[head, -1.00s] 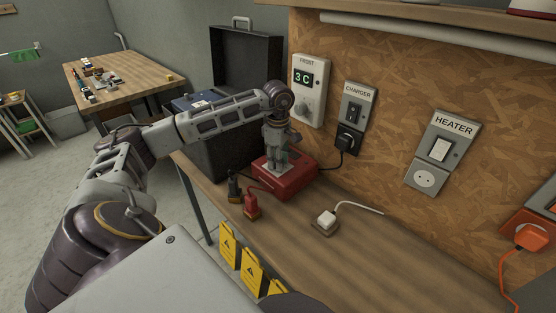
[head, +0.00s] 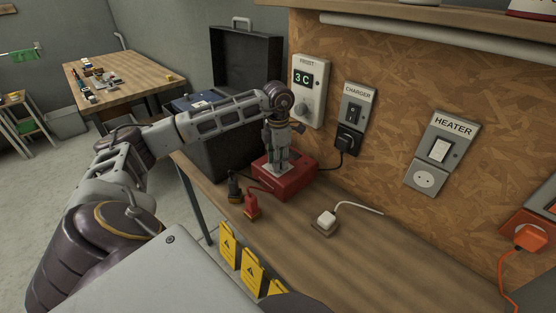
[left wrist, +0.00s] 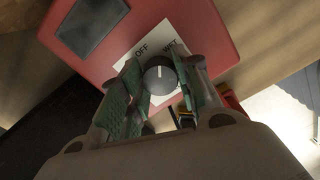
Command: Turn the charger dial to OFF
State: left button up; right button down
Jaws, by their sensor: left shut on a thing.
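The red charger (head: 299,178) sits on the bench against the board. In the left wrist view its grey round dial (left wrist: 159,78) is on a white plate (left wrist: 128,57) marked OFF at left and WET at right. The dial's white line points up the picture, between the two words. My left gripper (head: 279,168) reaches down onto the charger's top. In the left wrist view its green-padded fingers (left wrist: 161,84) are shut on the dial, one on each side. My right gripper is not in view.
A black clip (head: 234,187) and a red clip (head: 251,206) lie left of the charger. A white plug (head: 326,219) lies to the right. The charger switch (head: 354,112) and heater switch (head: 439,150) are on the board. An open black case (head: 246,60) stands behind left.

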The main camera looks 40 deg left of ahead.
pick_arm(q)
jog(key=shift+n, duration=0.8)
jog(key=n, duration=0.3)
jog(key=shift+r, duration=0.1)
jog(key=shift+n, duration=1.3)
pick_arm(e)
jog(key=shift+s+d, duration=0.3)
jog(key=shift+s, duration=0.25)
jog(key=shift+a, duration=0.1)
